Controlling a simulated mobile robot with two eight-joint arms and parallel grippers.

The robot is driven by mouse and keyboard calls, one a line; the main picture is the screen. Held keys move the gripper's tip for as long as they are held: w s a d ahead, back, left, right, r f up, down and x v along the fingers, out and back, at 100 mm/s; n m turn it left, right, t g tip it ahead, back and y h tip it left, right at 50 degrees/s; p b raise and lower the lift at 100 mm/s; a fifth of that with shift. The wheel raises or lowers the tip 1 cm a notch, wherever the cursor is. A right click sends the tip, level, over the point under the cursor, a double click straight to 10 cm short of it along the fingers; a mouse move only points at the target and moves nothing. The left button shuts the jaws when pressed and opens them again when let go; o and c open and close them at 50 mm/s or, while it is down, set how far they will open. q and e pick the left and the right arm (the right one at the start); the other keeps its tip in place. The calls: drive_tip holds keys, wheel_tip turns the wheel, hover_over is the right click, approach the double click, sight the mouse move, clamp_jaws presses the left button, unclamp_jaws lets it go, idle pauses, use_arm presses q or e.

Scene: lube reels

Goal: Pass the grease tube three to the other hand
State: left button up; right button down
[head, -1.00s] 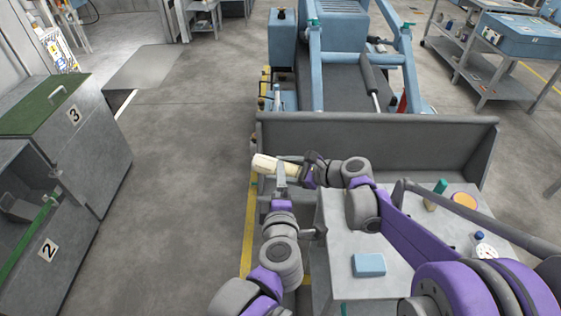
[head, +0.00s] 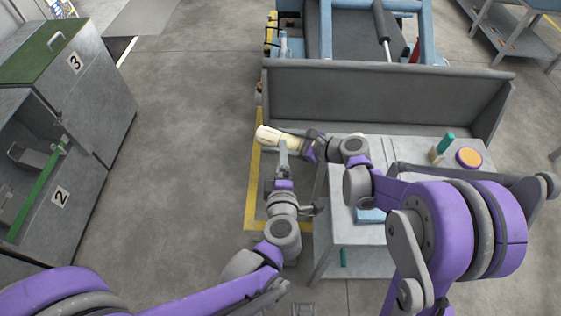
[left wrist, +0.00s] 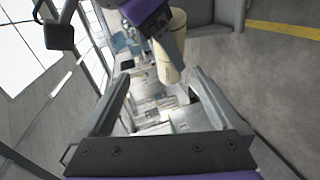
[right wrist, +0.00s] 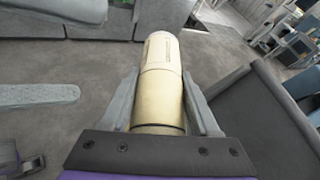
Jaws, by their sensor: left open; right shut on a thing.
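The grease tube (head: 271,135) is a cream cylinder held above the floor, left of the grey work table. My right gripper (head: 308,144) is shut on it from the right; in the right wrist view the tube (right wrist: 160,80) lies lengthwise between both fingers and points away. My left gripper (head: 283,150) is beside the tube, pointing up at it from below in the head view. In the left wrist view its fingers (left wrist: 163,95) are wide apart, and the tube (left wrist: 171,48) shows past them, towards the right finger. I cannot tell if they touch.
The table (head: 345,235) holds a blue block (head: 370,215), a green-topped bottle (head: 441,147) and an orange-topped round tin (head: 468,157). A grey loader bucket (head: 385,100) stands just behind the grippers. Cabinets (head: 95,95) stand at left; the floor between is clear.

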sight(280, 136)
use_arm(q)
drive_tip(key=x, duration=1.1)
drive_tip(key=shift+w+a+f, duration=0.1)
drive_tip(key=shift+w+f, duration=0.2)
drive_tip(key=shift+f, duration=0.2)
drive_tip(key=c, duration=1.4)
drive_tip(key=shift+o, duration=0.3)
drive_tip(key=shift+r, duration=0.1)
drive_tip(key=o, duration=1.3)
